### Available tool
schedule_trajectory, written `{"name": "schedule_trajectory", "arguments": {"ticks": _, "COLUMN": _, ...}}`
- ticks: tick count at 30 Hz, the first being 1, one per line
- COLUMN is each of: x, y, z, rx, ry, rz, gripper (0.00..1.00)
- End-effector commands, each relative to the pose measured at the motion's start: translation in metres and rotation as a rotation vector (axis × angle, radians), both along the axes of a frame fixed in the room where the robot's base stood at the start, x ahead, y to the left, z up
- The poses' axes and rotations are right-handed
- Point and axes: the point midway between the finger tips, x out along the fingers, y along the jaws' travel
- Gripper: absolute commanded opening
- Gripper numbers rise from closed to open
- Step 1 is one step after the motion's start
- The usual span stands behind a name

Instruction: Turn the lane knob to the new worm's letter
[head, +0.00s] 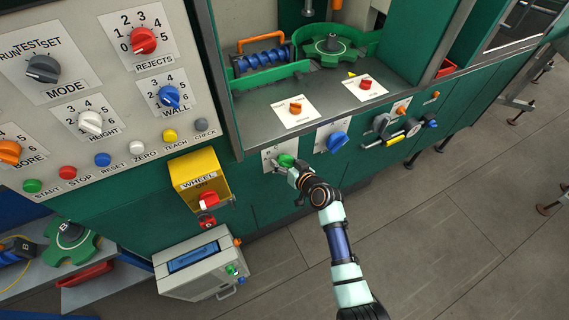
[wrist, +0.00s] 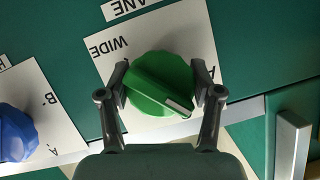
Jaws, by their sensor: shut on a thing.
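The green lane knob (wrist: 160,85) sits on a white plate (wrist: 105,75) on the green cabinet front. It also shows in the head view (head: 286,159), partly behind my gripper (head: 291,168). In the wrist view my gripper (wrist: 166,90) is shut on the knob, one finger on each side. The knob's white pointer mark aims to the lower right. The plate reads WIDE at upper left; a letter at the right is partly hidden by the finger. A blue worm (head: 262,60) lies in the machine. Another blue worm (head: 10,252), marked B, lies on the lower left shelf.
A blue knob (head: 337,142) on its own plate is right of the lane knob. A green star wheel marked B (head: 60,252) is on the shelf.

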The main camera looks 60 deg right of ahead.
Motion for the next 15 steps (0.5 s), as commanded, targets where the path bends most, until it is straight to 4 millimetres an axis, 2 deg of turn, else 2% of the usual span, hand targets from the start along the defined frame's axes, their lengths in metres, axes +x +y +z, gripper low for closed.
{"name": "schedule_trajectory", "arguments": {"ticks": 15, "x": 0.0001, "y": 0.0, "z": -0.0024, "rx": 0.259, "ry": -0.208, "rz": -0.001, "gripper": 0.3}}
